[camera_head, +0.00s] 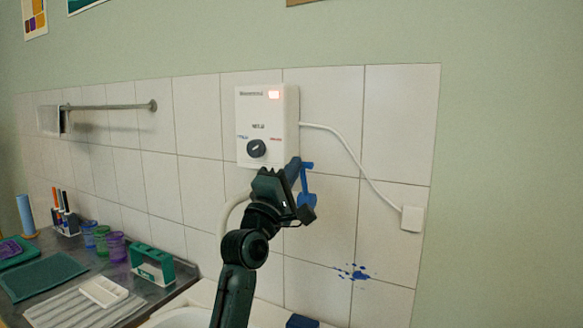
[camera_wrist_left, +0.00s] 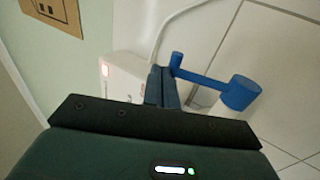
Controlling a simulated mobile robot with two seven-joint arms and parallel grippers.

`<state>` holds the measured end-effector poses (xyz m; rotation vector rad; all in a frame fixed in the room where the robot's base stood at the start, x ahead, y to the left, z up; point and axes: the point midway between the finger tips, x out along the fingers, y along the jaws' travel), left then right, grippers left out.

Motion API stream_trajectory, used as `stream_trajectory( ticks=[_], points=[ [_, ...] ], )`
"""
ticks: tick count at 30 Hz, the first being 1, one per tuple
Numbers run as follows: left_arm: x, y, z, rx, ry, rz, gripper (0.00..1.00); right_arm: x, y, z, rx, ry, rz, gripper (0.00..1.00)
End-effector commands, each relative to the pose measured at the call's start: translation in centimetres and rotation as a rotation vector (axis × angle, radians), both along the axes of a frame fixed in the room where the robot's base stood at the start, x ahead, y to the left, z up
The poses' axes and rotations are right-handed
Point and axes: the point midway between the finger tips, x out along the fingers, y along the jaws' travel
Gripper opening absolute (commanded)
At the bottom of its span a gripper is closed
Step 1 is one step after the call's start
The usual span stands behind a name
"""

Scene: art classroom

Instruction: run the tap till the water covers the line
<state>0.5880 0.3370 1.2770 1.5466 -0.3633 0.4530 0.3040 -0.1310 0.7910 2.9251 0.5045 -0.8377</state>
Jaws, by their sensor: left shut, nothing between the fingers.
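The tap's blue lever (camera_head: 308,182) sticks out below a white wall-mounted water heater (camera_head: 267,112). The lever also shows in the left wrist view (camera_wrist_left: 205,82), with a round knob at each end. My left gripper (camera_head: 294,166) is shut and empty, its fingertips right beside the lever's smaller end. I cannot tell whether they touch it. My right gripper is not in view.
The heater has a black dial (camera_head: 256,148) and a lit red display. A white cable runs to a wall socket (camera_head: 412,218). On the counter at left are colored cups (camera_head: 117,247), a green holder (camera_head: 152,264) and a striped cloth (camera_head: 62,309). The tiled wall is close behind.

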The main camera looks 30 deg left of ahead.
Motion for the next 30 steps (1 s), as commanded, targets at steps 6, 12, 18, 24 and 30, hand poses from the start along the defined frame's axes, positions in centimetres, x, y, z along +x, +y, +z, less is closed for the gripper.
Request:
stream_trajectory(
  ticks=[6, 12, 18, 24, 30],
  points=[
    [1.6, 0.1, 1.2, -0.002, 0.001, -0.001, 0.0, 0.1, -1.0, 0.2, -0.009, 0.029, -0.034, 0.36],
    [2.5, 0.1, 1.6, -0.001, 0.0, 0.0, 0.0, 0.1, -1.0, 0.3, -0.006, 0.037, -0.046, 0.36],
    [3.1, 0.1, 1.6, 0.0, 0.001, -0.001, 0.0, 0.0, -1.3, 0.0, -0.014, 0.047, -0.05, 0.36],
    [3.2, 0.1, 1.6, 0.0, 0.001, -0.001, 0.0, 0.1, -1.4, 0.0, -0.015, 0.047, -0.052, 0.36],
    [3.2, 0.1, 1.6, 0.0, 0.001, -0.001, 0.0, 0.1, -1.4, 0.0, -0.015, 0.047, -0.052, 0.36]
  ],
)
